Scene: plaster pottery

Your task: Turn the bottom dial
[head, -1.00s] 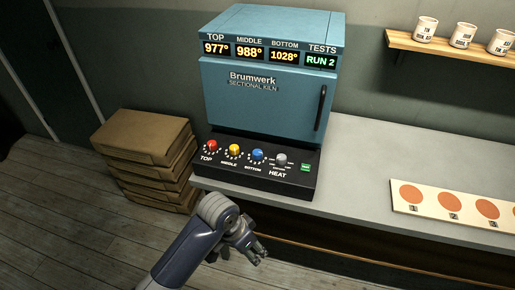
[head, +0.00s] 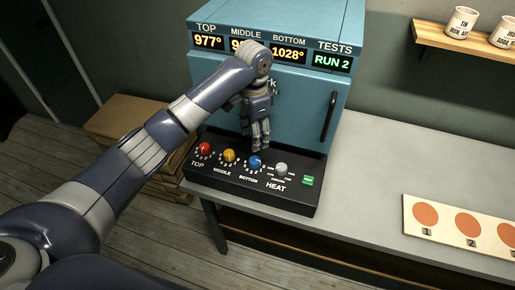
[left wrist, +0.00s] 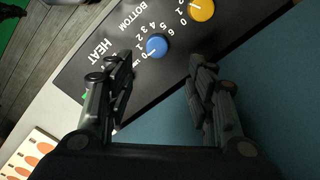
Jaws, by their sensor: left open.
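The bottom dial (head: 255,162) is a blue knob on the kiln's black control panel (head: 222,183), between the yellow middle dial (head: 229,156) and the grey heat dial (head: 281,169). My left gripper (head: 260,146) points down just above and behind the blue dial in the head view. In the left wrist view the blue dial (left wrist: 157,46) lies beyond and between the open fingers (left wrist: 160,82), apart from them, with printed numbers beside it. The display above reads 1028° for BOTTOM. My right gripper is not in view.
The red top dial (head: 204,149) sits at the panel's left and a green button (head: 308,181) at its right. The blue kiln (head: 300,95) rises behind. Cardboard boxes (head: 125,130) stand left. The grey counter (head: 385,160) is clear between panel and the board of orange discs (head: 466,226).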

